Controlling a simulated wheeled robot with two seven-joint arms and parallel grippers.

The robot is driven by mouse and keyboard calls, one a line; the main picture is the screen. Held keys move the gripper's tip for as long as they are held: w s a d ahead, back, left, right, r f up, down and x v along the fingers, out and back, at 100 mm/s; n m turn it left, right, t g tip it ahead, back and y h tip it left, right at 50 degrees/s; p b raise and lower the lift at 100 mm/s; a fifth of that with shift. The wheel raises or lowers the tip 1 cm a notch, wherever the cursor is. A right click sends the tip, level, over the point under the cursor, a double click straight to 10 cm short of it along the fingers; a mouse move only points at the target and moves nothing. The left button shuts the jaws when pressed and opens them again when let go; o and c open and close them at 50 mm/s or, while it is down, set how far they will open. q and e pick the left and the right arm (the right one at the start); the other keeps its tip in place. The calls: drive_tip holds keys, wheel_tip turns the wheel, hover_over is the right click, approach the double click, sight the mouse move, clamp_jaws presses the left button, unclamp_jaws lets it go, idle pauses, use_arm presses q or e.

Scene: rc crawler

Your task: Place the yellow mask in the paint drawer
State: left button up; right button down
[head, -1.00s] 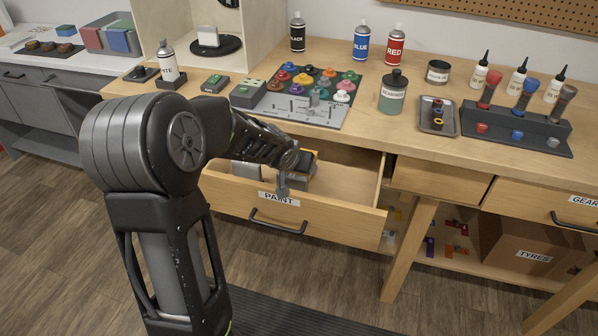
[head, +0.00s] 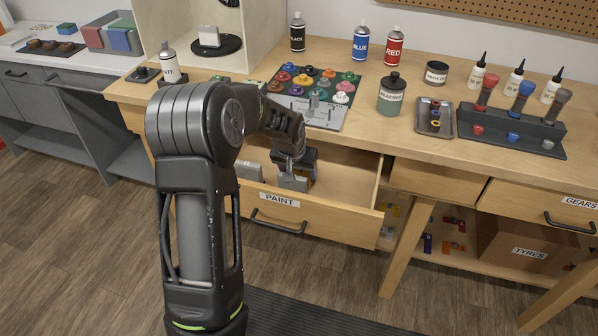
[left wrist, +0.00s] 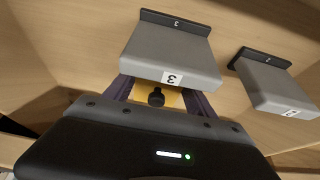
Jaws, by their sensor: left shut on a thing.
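The paint drawer (head: 345,219) is pulled open under the bench, with a PAINT label on its front. My left gripper (left wrist: 160,92) is inside it, shut on the yellow mask (left wrist: 171,99). Only a small yellow patch of the mask and a black knob (left wrist: 156,97) show between the fingers in the left wrist view. A grey block marked 3 (left wrist: 172,55) hides part of the mask and fingertips. A second grey block (left wrist: 275,86) lies to the right. I cannot tell whether the mask touches the drawer floor. My right gripper is not in view.
The drawer's front wall and the bench edge closely border my left arm. On the bench stand a tray of coloured paint pots (head: 318,88), a green jar (head: 392,95) and spray cans (head: 395,47). A bench leg (head: 407,250) stands right of the drawer.

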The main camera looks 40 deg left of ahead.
use_arm(q)
drive_tip(key=shift+f, duration=0.15)
drive_tip(key=o, duration=1.5)
drive_tip(key=shift+c, duration=0.2)
drive_tip(key=shift+s+r, duration=0.1)
drive_tip(key=shift+r, duration=0.55)
drive_tip(key=v, duration=1.1)
drive_tip(key=shift+s+d, duration=0.1)
drive_tip(key=shift+s, duration=0.05)
